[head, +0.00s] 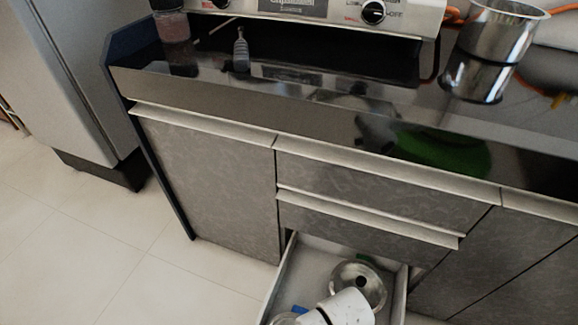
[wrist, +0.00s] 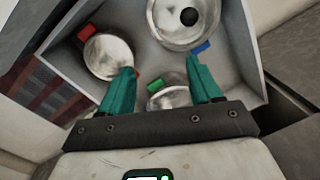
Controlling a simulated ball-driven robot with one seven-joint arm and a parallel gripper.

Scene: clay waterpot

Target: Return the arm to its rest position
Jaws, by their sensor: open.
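My gripper (wrist: 160,72) is open in the wrist view, with its two teal fingers spread apart and nothing held between them. It hangs over an open drawer, which shows in the head view with its pale wall (head: 280,285). The white part of my arm's end (head: 346,308) shows at the bottom of the head view, over the drawer; the fingers are hidden there. In the wrist view a round metal piece (wrist: 107,57) lies by the left finger and another (wrist: 170,98) lies between the fingers, lower down. How close the fingers are to them I cannot tell.
A larger metal lid with a dark knob (wrist: 180,28) lies in the drawer; a lid also shows in the head view (head: 360,283). Closed drawers (head: 370,190) and a dark counter (head: 300,100) stand above. A steel pot (head: 490,50) stands on the counter. Floor (head: 110,240) is clear at left.

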